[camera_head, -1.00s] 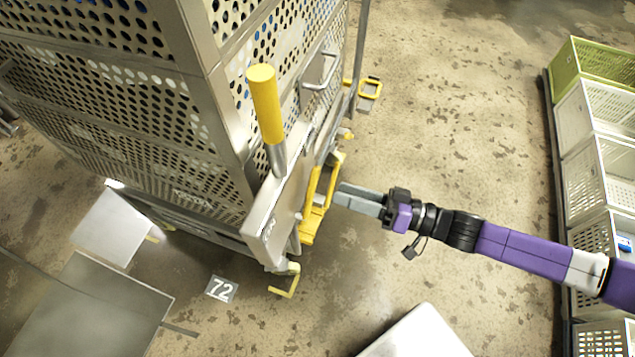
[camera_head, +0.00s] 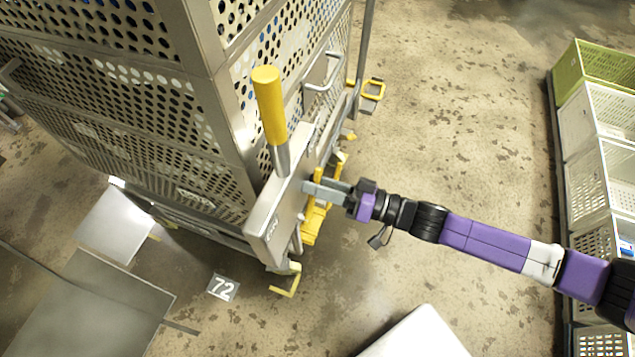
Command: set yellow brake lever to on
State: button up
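The yellow brake lever (camera_head: 270,105) stands up on a grey metal shank, from a steel plate (camera_head: 270,222) at the near corner of the perforated metal cart (camera_head: 170,110). The lever leans slightly to the left at its top. My gripper (camera_head: 312,188) is just right of the steel plate, below and to the right of the lever's grip, and not touching the grip. Its grey fingers point left and overlap the plate's right edge in the picture; whether they touch it I cannot tell. The gap between the fingers is not clear.
Yellow pedal-like parts (camera_head: 311,222) lie behind and below my fingers, low on the cart. A steel handle (camera_head: 325,75) is on the cart's side. Stacked crates (camera_head: 605,185) line the right. A white surface (camera_head: 420,335) is at the bottom.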

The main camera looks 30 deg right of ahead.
grip_shut()
dwell(1.2)
